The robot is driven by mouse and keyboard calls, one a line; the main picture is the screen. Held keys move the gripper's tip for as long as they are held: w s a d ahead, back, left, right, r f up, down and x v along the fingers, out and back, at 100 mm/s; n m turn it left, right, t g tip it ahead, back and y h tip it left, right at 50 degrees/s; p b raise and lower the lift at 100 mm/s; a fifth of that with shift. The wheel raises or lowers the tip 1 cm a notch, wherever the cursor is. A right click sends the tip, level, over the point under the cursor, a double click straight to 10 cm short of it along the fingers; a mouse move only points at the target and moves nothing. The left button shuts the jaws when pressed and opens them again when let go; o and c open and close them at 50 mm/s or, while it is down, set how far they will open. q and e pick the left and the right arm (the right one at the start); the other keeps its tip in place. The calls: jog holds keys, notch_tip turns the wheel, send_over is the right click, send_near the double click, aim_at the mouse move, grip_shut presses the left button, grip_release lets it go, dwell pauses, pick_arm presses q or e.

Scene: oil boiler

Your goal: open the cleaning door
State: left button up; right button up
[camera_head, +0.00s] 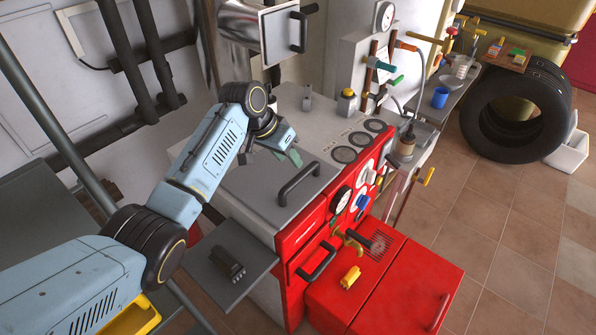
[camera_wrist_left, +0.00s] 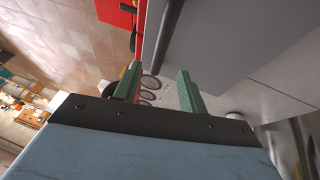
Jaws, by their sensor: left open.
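The boiler has a grey top panel (camera_head: 262,190) with a black bar handle (camera_head: 299,184), and a red front (camera_head: 300,235) with another black handle (camera_head: 317,263). A metal box on the flue (camera_head: 284,33) also has a black handle. I cannot tell which of these is the cleaning door; all look shut. My left gripper (camera_head: 290,152) hangs over the grey top, behind the top handle and apart from it. In the left wrist view its green fingers (camera_wrist_left: 158,88) are open and empty, with the black handle (camera_wrist_left: 168,32) beyond them. My right gripper is not in view.
A red burner cover (camera_head: 395,290) juts out at the front, with a yellow part (camera_head: 350,277) on it. A grey side shelf (camera_head: 215,275) holds a black object (camera_head: 228,264). Gauges and knobs line the red panel. A tire (camera_head: 515,112) stands at right; tiled floor is free there.

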aim_at(300, 174)
pick_arm(q)
jog(key=b+x, duration=0.1)
jog(key=x, duration=0.6)
jog(key=shift+w+f, duration=0.1)
jog(key=shift+f, duration=0.1)
jog(key=shift+c, duration=0.3)
grip_shut()
